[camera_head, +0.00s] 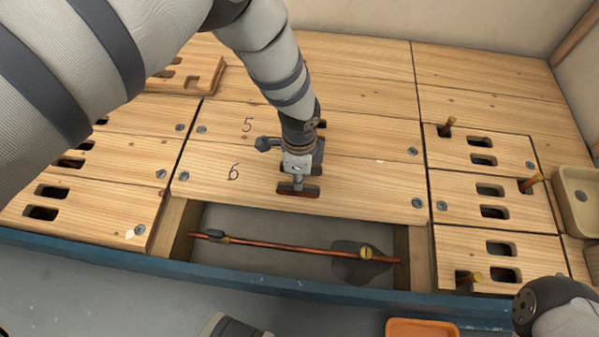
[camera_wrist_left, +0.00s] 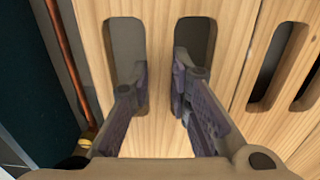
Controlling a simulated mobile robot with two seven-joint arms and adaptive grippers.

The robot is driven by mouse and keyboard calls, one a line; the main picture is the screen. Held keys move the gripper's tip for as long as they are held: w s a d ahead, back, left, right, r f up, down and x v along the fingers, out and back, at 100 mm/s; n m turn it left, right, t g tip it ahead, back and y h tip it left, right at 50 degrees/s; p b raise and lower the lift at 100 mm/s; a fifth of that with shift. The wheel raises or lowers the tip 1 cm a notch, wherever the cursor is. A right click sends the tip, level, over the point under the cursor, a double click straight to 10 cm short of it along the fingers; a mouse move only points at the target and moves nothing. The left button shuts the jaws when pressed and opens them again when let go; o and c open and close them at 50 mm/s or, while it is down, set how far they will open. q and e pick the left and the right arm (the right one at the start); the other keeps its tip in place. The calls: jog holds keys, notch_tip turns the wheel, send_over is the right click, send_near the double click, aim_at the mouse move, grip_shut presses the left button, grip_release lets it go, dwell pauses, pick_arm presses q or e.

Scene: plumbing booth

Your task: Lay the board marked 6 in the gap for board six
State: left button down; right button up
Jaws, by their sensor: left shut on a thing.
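The board marked 6 (camera_head: 345,190) lies in front of the board marked 5 (camera_head: 350,140), its long back edge along that board. It looks level, but I cannot tell if it sits fully down. My left gripper (camera_head: 299,188) is over its middle. In the left wrist view my left gripper (camera_wrist_left: 160,92) has one finger at each of two slots and is shut on the wooden bar between them. An open gap (camera_head: 300,225) shows in front of board 6, with a copper pipe (camera_head: 290,247) across it. My right gripper is not in view.
Slotted boards (camera_head: 85,200) lie to the left. More slotted boards (camera_head: 490,245) lie to the right, with copper pipe stubs (camera_head: 530,182) standing up there. A blue edge (camera_head: 260,282) runs along the front. A tan tray (camera_head: 580,200) and an orange container (camera_head: 422,328) are at the right and bottom.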

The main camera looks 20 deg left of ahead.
pick_arm(q)
jog(key=shift+f, duration=0.15)
dwell(0.5)
jog(key=c, duration=1.4)
grip_release()
